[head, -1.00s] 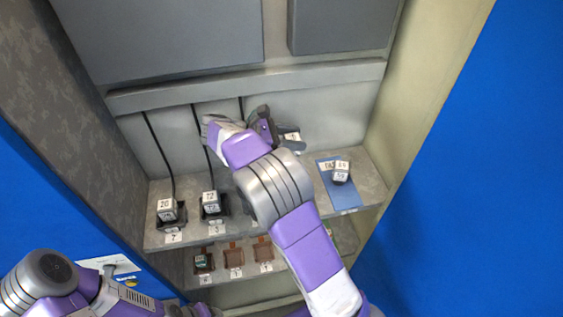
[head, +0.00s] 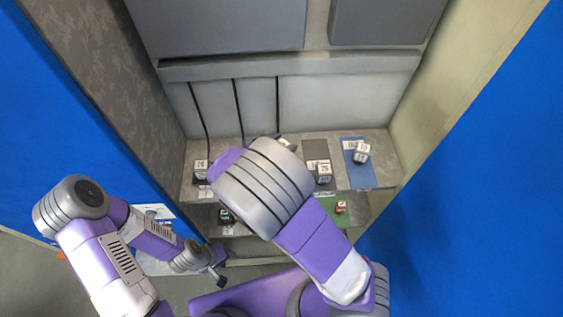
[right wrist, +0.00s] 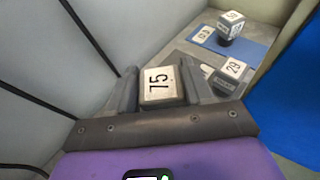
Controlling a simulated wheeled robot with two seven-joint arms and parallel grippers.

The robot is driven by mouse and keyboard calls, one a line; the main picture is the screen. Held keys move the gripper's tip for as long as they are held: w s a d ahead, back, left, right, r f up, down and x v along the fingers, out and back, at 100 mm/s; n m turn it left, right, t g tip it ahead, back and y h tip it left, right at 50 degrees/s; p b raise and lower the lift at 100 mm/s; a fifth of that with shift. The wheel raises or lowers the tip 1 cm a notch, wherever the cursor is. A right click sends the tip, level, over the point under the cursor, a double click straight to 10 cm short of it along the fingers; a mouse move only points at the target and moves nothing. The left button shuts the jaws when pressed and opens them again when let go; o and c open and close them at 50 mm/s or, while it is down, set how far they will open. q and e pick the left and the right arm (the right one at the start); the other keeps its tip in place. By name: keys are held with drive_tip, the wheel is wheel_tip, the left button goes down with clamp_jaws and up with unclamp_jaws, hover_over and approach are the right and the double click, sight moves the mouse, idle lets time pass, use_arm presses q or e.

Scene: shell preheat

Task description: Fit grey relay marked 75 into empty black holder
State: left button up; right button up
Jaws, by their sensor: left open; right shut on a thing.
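My right gripper (right wrist: 160,80) is shut on the grey relay marked 75 (right wrist: 158,88), which sits between its two fingers with its number showing. In the head view the right forearm covers most of this gripper and the middle of the upper shelf. The empty black holder is not visible in either current view. My left gripper (head: 215,273) is open and empty, low in front of the shelves at the left.
A relay marked 29 (right wrist: 232,70) stands on a grey mat. Another relay stands on a blue mat (head: 359,178) at the right. A relay (head: 200,168) stands at the upper shelf's left. A dark relay (head: 226,215) is on the lower shelf. Black cables hang behind.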

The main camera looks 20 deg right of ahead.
wheel_tip(320, 180, down, 3)
drive_tip(key=shift+w+r, duration=0.1)
wheel_tip(320, 180, down, 4)
drive_tip(key=shift+r+b, duration=0.15)
drive_tip(key=shift+b, duration=0.2)
drive_tip(key=shift+f, duration=0.2)
drive_tip(key=shift+f, duration=0.35)
drive_tip(key=o, duration=1.1)
drive_tip(key=shift+r, duration=0.1)
